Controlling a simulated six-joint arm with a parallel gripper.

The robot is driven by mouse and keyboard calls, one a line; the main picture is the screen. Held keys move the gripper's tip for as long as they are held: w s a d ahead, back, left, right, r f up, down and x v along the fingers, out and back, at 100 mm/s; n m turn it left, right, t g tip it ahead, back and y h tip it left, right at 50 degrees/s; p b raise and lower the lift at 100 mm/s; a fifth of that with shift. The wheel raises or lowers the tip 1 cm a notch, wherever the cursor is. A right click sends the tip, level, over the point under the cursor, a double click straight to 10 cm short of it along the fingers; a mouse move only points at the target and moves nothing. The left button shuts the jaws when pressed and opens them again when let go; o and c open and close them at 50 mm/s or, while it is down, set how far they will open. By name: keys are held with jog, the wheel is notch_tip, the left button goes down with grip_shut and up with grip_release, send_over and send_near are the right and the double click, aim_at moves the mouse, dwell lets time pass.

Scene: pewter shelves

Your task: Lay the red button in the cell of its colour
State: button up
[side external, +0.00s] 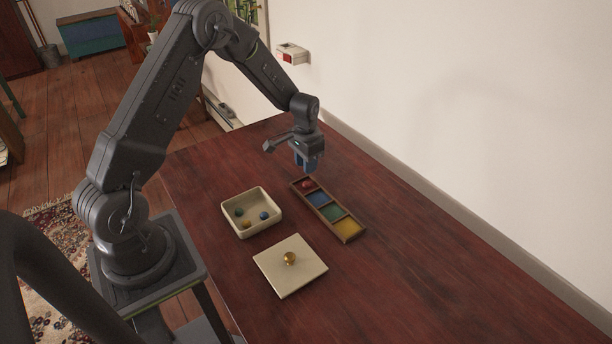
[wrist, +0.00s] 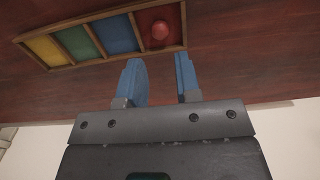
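The red button (wrist: 160,30) lies in the red cell (wrist: 171,15) at one end of the wooden sorting tray (wrist: 92,62). In the side external view the red button (side external: 307,184) shows in the far cell of the tray (side external: 350,239). My gripper (wrist: 162,72) has its two blue fingers apart with nothing between them. In the side external view my gripper (side external: 308,170) is above the tray's red end, apart from the button.
A wall runs behind the tray. The table's right front is clear.

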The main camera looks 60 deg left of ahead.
notch_tip(320, 180, up, 5)
notch_tip(320, 180, up, 9)
jog(key=t, duration=0.1)
send_over(306, 183)
jog(key=s+d, duration=0.3)
jog(key=d, duration=0.1)
jog(key=s+d+r+t, duration=0.2)
jog(key=s+d+r, duration=0.45)
jog(key=r, duration=0.25)
jog(key=s+d+r+t, duration=0.1)
jog(key=s+d+r, duration=0.1)
jog(key=s, duration=0.5)
jog(key=s+d+r+t, duration=0.1)
jog(key=s+d+r, duration=0.1)
jog(key=s, duration=0.6)
jog(key=shift+d+t, duration=0.3)
jog(key=shift+d, duration=0.5)
